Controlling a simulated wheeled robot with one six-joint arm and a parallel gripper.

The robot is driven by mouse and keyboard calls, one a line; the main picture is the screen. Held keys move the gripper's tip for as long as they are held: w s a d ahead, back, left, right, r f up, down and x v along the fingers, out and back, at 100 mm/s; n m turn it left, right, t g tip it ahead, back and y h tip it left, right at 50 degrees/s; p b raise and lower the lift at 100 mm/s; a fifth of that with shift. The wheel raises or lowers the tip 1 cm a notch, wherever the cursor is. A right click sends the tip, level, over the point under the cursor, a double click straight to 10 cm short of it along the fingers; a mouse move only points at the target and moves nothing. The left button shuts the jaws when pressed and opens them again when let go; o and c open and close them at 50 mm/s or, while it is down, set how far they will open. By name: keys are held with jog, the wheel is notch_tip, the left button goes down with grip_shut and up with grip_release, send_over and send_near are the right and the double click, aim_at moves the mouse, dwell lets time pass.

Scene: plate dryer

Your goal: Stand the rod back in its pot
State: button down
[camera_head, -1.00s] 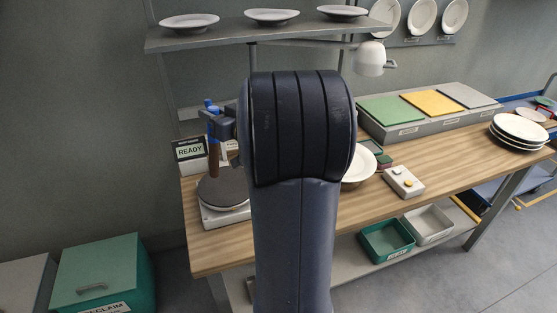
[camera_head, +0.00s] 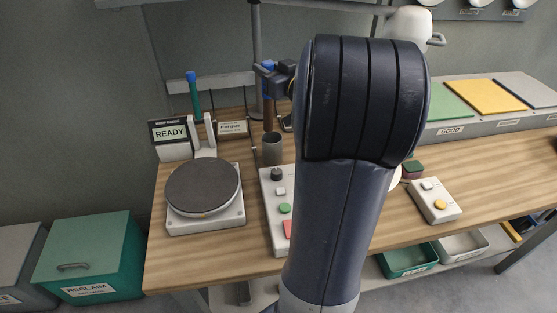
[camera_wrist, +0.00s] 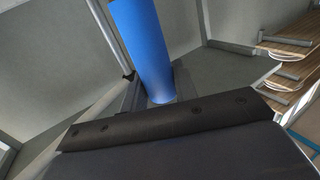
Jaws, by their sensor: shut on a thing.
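The rod has a brown shaft (camera_head: 268,112) and a blue top end. My gripper (camera_head: 270,75) is shut on the blue end and holds the rod about upright. The blue part of the rod (camera_wrist: 145,45) also rises from between the jaws in the wrist view. A grey cylindrical pot (camera_head: 272,150) stands on the wooden bench. The rod's lower end appears right at or just above the pot's mouth; I cannot tell whether it is inside. My arm covers part of the gripper.
A dark round plate on a white base (camera_head: 203,188) stands left of the pot. A control box (camera_head: 276,205) with a knob and buttons is just in front. A teal rod (camera_head: 194,95) stands in a white holder behind, near a READY display (camera_head: 171,133). A lamp (camera_head: 408,22) hangs behind my arm.

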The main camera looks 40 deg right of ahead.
aim_at(271, 108)
jog(key=f, duration=0.1)
jog(key=d+f+b, duration=0.1)
jog(key=shift+w+f, duration=0.2)
jog(key=shift+f, duration=0.1)
notch_tip(271, 108, down, 9)
jog(key=shift+f+b, duration=0.2)
jog(key=shift+b, duration=0.5)
jog(key=shift+f, duration=0.2)
jog(key=c, duration=1.1)
grip_release()
jog(key=shift+r, duration=0.15)
jog(key=s+b, duration=0.1)
jog(key=s, duration=1.1)
jog(key=shift+d, duration=0.1)
jog(key=shift+c, duration=0.4)
